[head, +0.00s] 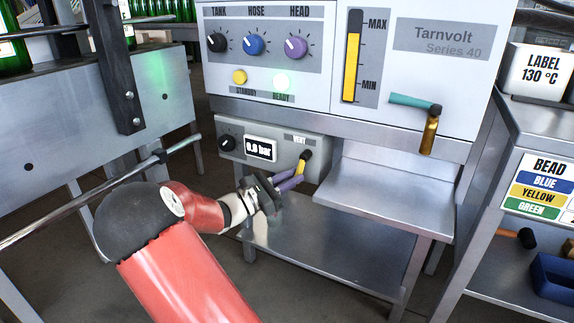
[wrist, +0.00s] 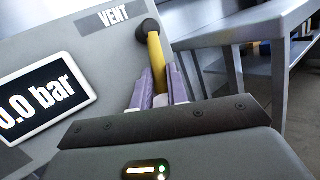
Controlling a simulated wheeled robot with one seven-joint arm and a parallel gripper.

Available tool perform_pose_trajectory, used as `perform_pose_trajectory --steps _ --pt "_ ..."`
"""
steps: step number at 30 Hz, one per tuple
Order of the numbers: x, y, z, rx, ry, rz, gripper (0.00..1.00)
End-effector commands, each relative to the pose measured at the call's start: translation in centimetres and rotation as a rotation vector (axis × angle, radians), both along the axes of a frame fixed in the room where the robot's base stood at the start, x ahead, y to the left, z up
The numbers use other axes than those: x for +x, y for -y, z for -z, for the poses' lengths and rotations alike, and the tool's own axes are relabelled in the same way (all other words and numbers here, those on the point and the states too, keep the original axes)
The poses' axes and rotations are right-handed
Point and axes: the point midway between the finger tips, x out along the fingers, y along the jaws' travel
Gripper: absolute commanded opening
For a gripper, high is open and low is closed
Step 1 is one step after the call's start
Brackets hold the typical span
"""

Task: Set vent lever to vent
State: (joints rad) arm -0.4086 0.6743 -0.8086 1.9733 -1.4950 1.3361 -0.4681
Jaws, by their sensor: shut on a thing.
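The vent lever (head: 302,166) is a yellow bar on a dark round pivot, on the grey gauge box under the main cabinet. It hangs down from the pivot, tilted a little in the head view. In the wrist view the vent lever (wrist: 156,52) runs from its pivot, beside the VENT label (wrist: 114,17), down between my fingers. My gripper (head: 294,180) has purple fingers and is shut on the lower part of the lever. In the wrist view my gripper (wrist: 160,85) hides the lever's lower end. The display (head: 260,149) reads 0.0 bar.
A steel shelf (head: 380,195) juts out to the right of the box. A lower shelf (head: 320,245) lies beneath. A teal-handled tap (head: 415,104) hangs above right. A rail (head: 60,215) and a steel panel stand at left.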

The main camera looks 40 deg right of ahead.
Motion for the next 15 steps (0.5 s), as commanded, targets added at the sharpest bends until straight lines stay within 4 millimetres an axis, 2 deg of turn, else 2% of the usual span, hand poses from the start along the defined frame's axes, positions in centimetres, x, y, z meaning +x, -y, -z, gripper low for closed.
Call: perform_pose_trajectory --steps 6,15 --pt "-0.56 0.22 0.01 -0.039 -0.1 0.001 0.0" --pt "-0.84 0.3 0.36 -0.059 -0.146 0.0 0.0"
